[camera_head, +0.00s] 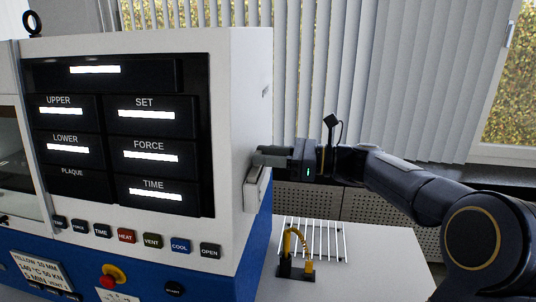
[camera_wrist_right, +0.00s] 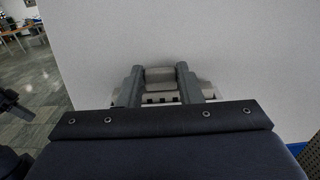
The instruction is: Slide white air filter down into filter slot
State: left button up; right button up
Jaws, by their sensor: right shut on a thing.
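My right gripper (camera_head: 262,154) is at the right side wall of the white press. In the right wrist view its two fingers (camera_wrist_right: 159,78) are shut on the white air filter (camera_wrist_right: 159,74), gripping its upper part between them. In the head view a pale box-like piece (camera_head: 256,188) sits against the side wall just below the fingers. I cannot tell there how much of it is filter and how much is filter slot. In the wrist view a pale slotted edge (camera_wrist_right: 160,98) shows between and beside the fingers, partly hidden by the gripper body.
The press (camera_head: 250,80) fills the left, with its labelled panel and buttons. A white table (camera_head: 375,270) stands below my right arm, with a wire rack (camera_head: 325,240) and a yellow-handled tool (camera_head: 290,250). Blinds and a window are behind.

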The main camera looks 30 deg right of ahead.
jog(key=o, duration=1)
jog(key=shift+f, duration=0.1)
jog(key=b+v, duration=0.1)
jog(key=v, duration=0.6)
jog(key=shift+s+d, duration=0.25)
jog(key=shift+d, duration=0.05)
